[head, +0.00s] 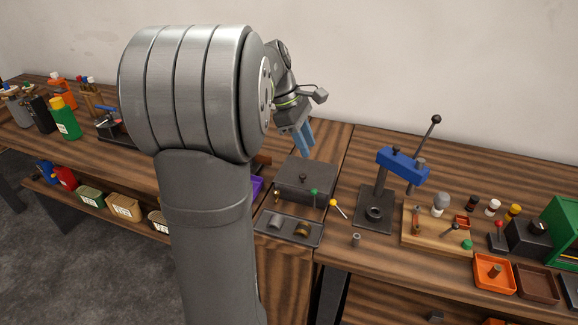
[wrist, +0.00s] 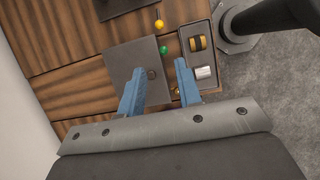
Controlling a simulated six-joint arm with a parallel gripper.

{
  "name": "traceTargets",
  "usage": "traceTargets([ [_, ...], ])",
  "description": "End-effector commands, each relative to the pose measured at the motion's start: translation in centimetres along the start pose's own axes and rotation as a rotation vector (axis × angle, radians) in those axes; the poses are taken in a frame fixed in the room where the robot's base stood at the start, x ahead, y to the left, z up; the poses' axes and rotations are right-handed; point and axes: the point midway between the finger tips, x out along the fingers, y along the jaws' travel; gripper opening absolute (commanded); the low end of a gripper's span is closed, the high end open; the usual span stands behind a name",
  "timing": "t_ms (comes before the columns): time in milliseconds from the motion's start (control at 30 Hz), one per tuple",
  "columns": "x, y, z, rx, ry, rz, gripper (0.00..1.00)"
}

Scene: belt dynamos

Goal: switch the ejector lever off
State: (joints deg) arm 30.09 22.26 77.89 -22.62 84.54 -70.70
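Two small levers stand by the box: one with a green knob (head: 313,191), also in the wrist view (wrist: 152,75), and one with a yellow knob (head: 334,203), also in the wrist view (wrist: 159,24). I cannot tell which one is the ejector lever. My gripper touches neither.
A grey tray (head: 263,238) with a brass part and a silver cylinder lies before the box. A blue press (head: 402,164) with a long black-knobbed handle stands to the right. Further right are a wooden fixture (head: 412,238), a red-knobbed lever (head: 498,226) and an orange bin (head: 480,285).

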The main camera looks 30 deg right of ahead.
Motion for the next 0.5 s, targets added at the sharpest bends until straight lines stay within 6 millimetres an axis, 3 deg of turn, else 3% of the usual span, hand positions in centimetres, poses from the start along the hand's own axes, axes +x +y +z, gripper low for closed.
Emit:
traceTargets([
  [33, 0.2, -0.1, -0.2, 0.018, -0.002, 0.003, 0.21],
  [133, 0.8, -0.5, -0.6, 0.089, -0.007, 0.015, 0.02],
  [167, 1.1, -0.7, -0.8, 0.119, -0.008, 0.020, 0.00],
  [500, 4.7, -3.0, -3.5, 0.545, 0.004, 0.099, 0.00],
])
